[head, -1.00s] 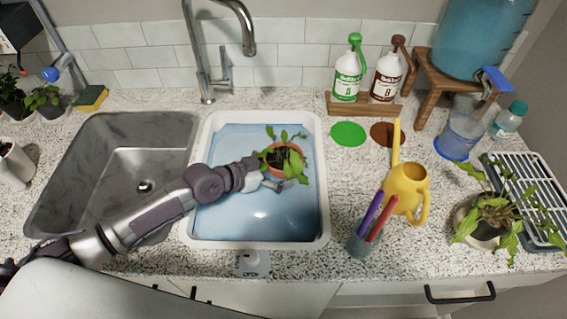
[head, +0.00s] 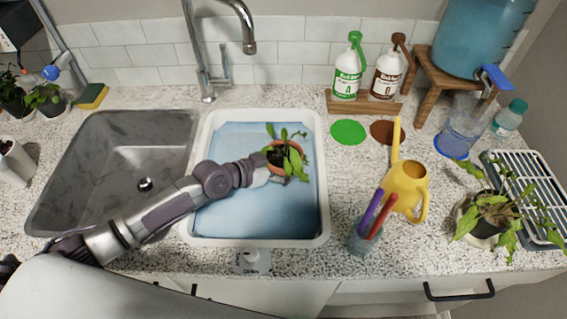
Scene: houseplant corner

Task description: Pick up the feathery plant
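A small leafy green plant in a terracotta pot (head: 285,157) is in the blue-floored white tub. Another plant (head: 489,212) with long, jagged, drooping leaves is in a pot at the right of the counter. I cannot tell for certain which one is the feathery plant. My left gripper (head: 276,174) reaches over the tub from the left and is right at the near left side of the terracotta pot. Leaves and the pot partly hide its fingers, so their opening and any grip are unclear. My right gripper is out of view.
The white tub (head: 322,205) sits beside a grey sink (head: 85,165). A yellow watering can (head: 406,187) and a cup of markers (head: 366,238) stand to its right. Two pump bottles stand on a wooden rack (head: 364,105) behind. A faucet (head: 205,75) rises at the back.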

